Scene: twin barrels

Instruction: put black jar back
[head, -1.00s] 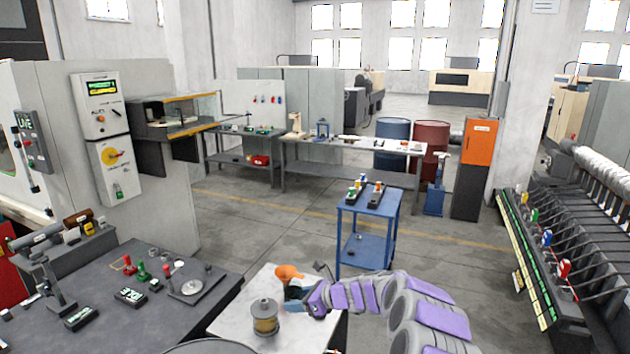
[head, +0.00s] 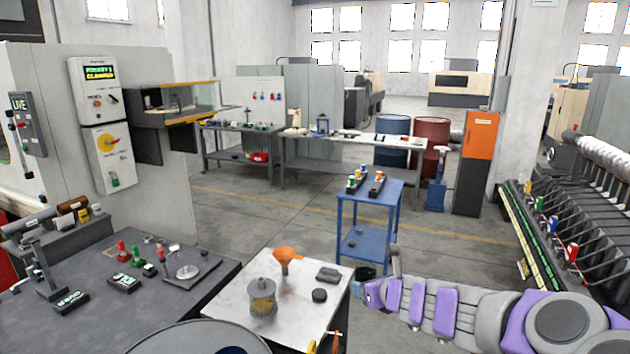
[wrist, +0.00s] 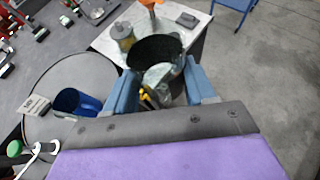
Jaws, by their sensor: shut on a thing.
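My gripper (wrist: 163,88) has its two blue fingers closed around a jar (wrist: 155,50) with a wide black round top and a pale glassy body below. The jar also shows as a small dark shape in the head view (head: 364,271), partly hidden behind my gripper (head: 372,290). It is held off the right side of the white-topped table (head: 225,303). A jar with yellowish-brown contents (head: 263,298) stands on that table, with an orange funnel (head: 286,257) behind it.
A round grey top (wrist: 65,85) with a blue cup (wrist: 78,101) is near me at left. A blue cart (head: 367,220) stands beyond my gripper. Open floor lies to the right.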

